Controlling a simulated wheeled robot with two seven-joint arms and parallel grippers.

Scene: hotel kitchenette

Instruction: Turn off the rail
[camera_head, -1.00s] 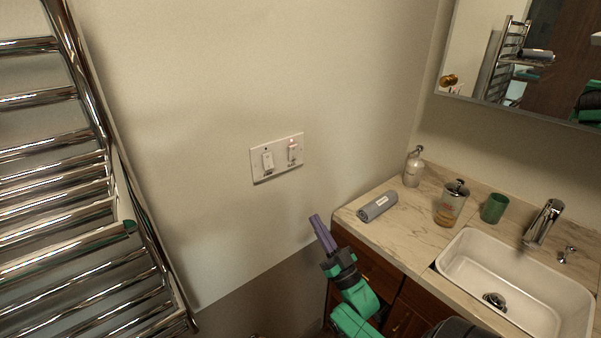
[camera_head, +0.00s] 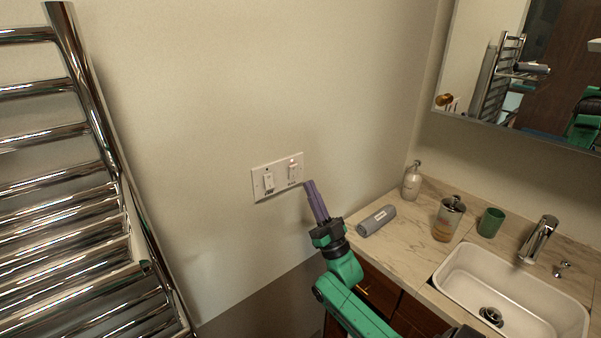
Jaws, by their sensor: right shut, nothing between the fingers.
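A white double switch plate (camera_head: 277,177) is on the wall in the middle of the head view. Its left switch (camera_head: 268,181) has a dark dot above it. Its right switch (camera_head: 293,172) has a small reddish light above it. The lettering below the switches is too small to read. The chrome towel rail (camera_head: 75,190) stands at the left. My right gripper (camera_head: 308,184) is shut and empty, its purple fingertips just right of and slightly below the right switch. I cannot tell whether they touch the plate. My left gripper is out of view.
A marble counter (camera_head: 400,255) with a white sink (camera_head: 520,290) lies at the right. On it are a grey rolled towel (camera_head: 376,220), a soap bottle (camera_head: 411,182), a glass jar (camera_head: 447,218) and a green cup (camera_head: 490,222). The wall between rail and plate is clear.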

